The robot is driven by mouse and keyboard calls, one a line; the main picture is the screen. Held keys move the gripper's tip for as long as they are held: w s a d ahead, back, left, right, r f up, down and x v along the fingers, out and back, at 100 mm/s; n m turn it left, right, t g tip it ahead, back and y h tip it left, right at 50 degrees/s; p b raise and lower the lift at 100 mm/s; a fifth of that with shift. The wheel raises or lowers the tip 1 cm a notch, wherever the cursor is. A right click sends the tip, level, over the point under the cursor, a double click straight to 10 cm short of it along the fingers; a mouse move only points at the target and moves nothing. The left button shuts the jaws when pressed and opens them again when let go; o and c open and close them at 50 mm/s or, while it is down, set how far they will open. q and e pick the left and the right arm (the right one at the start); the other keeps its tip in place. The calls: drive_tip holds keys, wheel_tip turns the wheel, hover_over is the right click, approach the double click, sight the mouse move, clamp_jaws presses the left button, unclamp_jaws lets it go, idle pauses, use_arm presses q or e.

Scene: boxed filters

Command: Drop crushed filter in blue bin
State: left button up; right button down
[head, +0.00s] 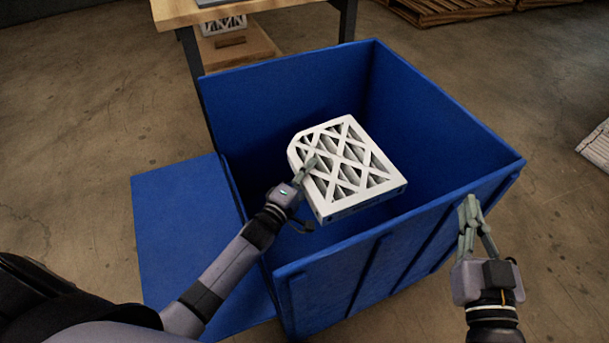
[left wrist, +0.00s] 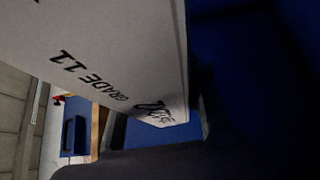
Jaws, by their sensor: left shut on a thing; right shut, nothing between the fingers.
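A white-framed filter (head: 345,168) with a lattice face and one cut-off or crushed corner is over the inside of the blue bin (head: 450,112). My left gripper (head: 305,172) is shut on the filter's left edge and holds it tilted within the bin's opening. The filter's printed side (left wrist: 110,55) fills much of the left wrist view, and the fingers are not clear there. My right gripper (head: 470,215) is shut and empty, just outside the bin's right front wall. The filter hides part of the bin's floor.
A blue flap or panel (head: 180,225) lies left of the bin. A wooden table (head: 185,12) with a lower shelf stands behind it, with another filter (head: 222,24) on the shelf. A pallet (head: 440,8) is at the back, and a white item (head: 597,147) lies at the right edge.

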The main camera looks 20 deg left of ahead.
use_arm(q)
drive_tip(key=shift+w+d, duration=0.1)
idle(0.3)
drive_tip(key=o, duration=1.3)
drive_tip(key=v, duration=1.2)
